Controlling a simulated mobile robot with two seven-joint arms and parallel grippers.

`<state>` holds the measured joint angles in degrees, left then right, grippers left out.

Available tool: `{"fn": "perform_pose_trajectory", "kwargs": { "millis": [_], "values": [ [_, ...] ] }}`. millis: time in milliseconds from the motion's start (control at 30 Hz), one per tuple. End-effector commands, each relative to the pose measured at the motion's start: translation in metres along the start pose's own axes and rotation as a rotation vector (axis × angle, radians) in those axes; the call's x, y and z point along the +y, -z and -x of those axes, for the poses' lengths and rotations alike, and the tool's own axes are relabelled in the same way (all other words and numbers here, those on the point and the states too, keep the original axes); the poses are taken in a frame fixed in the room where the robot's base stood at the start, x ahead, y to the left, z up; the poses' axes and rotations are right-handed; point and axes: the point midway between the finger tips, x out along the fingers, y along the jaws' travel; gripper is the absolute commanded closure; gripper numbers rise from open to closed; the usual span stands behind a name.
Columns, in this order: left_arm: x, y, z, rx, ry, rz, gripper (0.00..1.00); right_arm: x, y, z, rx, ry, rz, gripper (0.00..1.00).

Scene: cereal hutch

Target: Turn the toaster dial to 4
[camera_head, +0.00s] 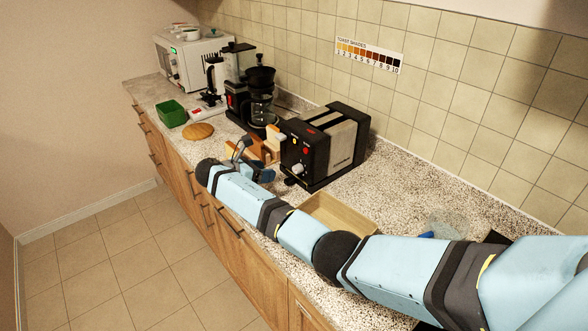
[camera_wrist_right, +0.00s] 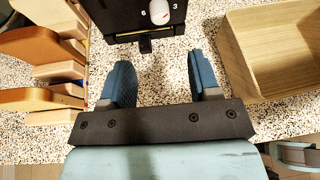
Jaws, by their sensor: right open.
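The black and silver toaster (camera_head: 325,145) stands on the counter. Its white dial (camera_head: 297,168) is low on the front panel. In the right wrist view, the dial (camera_wrist_right: 157,10) has a small red mark, with a 3 to its right and another digit to its left; the exact setting is unclear. My right gripper (camera_head: 258,160) is in front of the toaster, partly hidden by its own wrist. In the wrist view the gripper (camera_wrist_right: 159,68) is open and empty, its blue fingers apart and short of the dial. My left gripper is not in view.
A wooden block or rack (camera_wrist_right: 45,70) is left of the gripper, and a wooden tray (camera_wrist_right: 275,55) is to its right. A black lever or tab (camera_wrist_right: 145,45) projects below the dial. A coffee maker (camera_head: 260,95) stands beyond the toaster. A toast shades chart (camera_head: 368,56) hangs on the wall.

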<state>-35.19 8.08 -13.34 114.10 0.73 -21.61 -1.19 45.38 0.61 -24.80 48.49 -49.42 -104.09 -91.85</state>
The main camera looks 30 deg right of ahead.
Motion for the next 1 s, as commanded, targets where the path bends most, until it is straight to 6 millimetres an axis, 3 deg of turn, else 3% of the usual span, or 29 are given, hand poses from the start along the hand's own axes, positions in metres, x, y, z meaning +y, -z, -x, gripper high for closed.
{"fn": "perform_pose_trajectory", "kwargs": {
  "millis": [300, 500, 700, 967, 1000],
  "values": [
    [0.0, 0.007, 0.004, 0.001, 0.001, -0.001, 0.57, -0.001, 0.0, -0.069, -0.001, 0.003, 0.001, 0.44],
    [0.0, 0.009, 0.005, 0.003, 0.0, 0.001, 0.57, 0.0, 0.0, -0.1, 0.001, 0.001, 0.001, 0.44],
    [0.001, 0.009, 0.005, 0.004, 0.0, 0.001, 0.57, 0.0, 0.001, -0.113, 0.001, -0.001, 0.0, 0.44],
    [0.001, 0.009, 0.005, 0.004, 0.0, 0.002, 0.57, 0.0, 0.001, -0.115, 0.001, -0.001, 0.0, 0.44],
    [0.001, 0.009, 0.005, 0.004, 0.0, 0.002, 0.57, 0.0, 0.001, -0.115, 0.001, -0.001, 0.0, 0.48]
  ]
}}
